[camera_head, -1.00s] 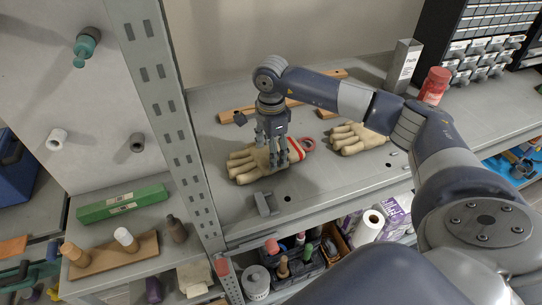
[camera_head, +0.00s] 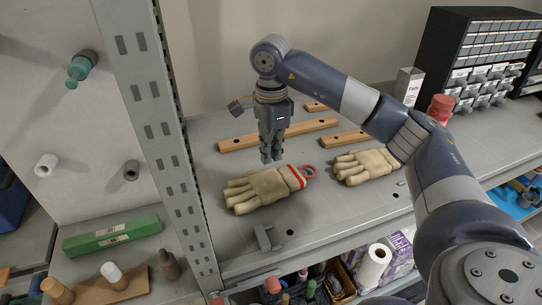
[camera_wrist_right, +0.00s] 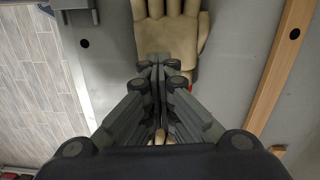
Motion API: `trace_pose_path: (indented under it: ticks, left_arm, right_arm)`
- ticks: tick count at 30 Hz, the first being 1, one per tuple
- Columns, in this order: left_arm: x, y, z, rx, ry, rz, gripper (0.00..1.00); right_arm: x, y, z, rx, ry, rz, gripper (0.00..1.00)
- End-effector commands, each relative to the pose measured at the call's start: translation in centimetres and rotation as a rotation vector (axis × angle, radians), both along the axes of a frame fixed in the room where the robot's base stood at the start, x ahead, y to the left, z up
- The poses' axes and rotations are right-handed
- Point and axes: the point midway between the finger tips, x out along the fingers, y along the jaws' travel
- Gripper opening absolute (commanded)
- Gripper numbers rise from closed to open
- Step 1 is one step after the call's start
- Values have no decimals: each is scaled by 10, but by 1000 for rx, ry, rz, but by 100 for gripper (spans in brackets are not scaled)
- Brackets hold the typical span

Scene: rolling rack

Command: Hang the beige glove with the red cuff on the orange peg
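The beige glove with the red cuff (camera_head: 262,188) lies flat on the grey shelf, fingers to the left, with a red loop (camera_head: 309,170) at its cuff. My right gripper (camera_head: 266,158) points down just above and behind the glove, apart from it. Its fingers are together and empty. The right wrist view shows the shut fingertips (camera_wrist_right: 158,62) in front of the glove (camera_wrist_right: 170,30), hiding much of it. On the panel at left are a teal peg (camera_head: 80,70), a white peg (camera_head: 46,165) and a grey peg (camera_head: 131,170). I cannot make out a clearly orange peg. My left gripper is out of view.
A second beige glove (camera_head: 362,167) lies to the right, partly behind my right arm. Wooden strips (camera_head: 278,134) lie behind the gloves. A perforated upright (camera_head: 160,130) stands between panel and shelf. A grey bracket (camera_head: 264,238) sits near the shelf's front edge.

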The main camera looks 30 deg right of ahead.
Motion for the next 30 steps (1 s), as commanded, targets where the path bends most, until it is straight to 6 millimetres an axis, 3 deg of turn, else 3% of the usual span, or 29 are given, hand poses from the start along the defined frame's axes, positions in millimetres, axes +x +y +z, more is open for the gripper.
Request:
trace_pose_path:
  ticks: [1, 11, 23, 26, 30]
  left_arm:
    - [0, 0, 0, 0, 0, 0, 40]
    - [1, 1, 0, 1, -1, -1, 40]
    - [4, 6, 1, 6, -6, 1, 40]
    - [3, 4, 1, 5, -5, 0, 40]
    - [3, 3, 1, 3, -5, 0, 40]
  right_arm:
    - [0, 0, 0, 0, 0, 0, 3]
    - [0, 0, 0, 0, -1, 0, 78]
    - [0, 0, 1, 0, -2, 0, 80]
    - [1, 0, 9, 0, -4, 0, 80]
    - [1, 0, 33, 1, -6, 1, 80]
